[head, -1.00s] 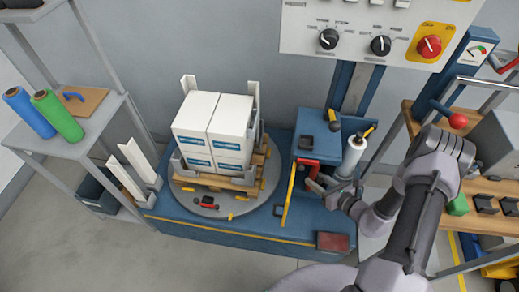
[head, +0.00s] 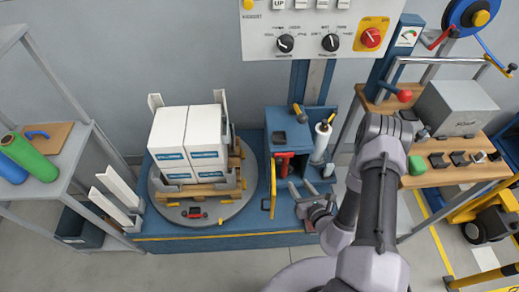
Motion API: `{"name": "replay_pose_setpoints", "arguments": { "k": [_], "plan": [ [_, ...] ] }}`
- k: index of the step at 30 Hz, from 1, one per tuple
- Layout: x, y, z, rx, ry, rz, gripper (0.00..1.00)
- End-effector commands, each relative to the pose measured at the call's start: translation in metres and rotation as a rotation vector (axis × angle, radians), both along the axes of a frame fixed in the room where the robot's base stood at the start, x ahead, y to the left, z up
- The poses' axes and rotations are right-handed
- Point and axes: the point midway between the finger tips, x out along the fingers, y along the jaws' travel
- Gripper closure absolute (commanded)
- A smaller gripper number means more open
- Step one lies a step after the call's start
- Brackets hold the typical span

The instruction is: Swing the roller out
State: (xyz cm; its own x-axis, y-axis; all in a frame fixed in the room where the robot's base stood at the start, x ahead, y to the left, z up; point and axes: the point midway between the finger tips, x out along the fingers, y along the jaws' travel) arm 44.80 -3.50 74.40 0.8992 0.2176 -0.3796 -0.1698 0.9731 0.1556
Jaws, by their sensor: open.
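A white upright roll (head: 321,142) with a dark and yellow top stands at the right side of the blue wrapper carriage (head: 288,130). A red part (head: 282,164) sits on the carriage's front, and a yellow upright bar (head: 272,188) stands left of it. I cannot tell for sure which part is the roller. My gripper (head: 301,189) is open and empty, in front of and below the carriage, right of the yellow bar. Its fingers point away from me, toward the carriage. It appears apart from the red part and the white roll.
White boxes (head: 188,135) stand on a pallet on the round turntable (head: 222,208) to the left. A control panel (head: 320,32) hangs above. A wooden bench (head: 418,178) with a grey box (head: 456,108) is at the right. The front floor is clear.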

Motion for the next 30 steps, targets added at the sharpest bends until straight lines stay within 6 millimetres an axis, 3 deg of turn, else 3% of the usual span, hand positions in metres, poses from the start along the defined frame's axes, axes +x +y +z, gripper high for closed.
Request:
{"name": "replay_pose_setpoints", "arguments": {
  "k": [3, 9, 17, 23, 30],
  "plan": [
    [-0.03, -0.009, 0.015, 0.003, 0.004, -0.009, 0.57],
    [-0.003, 0.019, 0.058, 0.018, -0.093, 0.152, 0.57],
    [0.014, 0.058, 0.118, 0.024, -0.196, 0.371, 0.57],
    [0.013, 0.09, 0.163, 0.005, -0.264, 0.554, 0.57],
    [-0.005, 0.128, 0.213, -0.047, -0.335, 0.792, 0.57]
  ]
}}
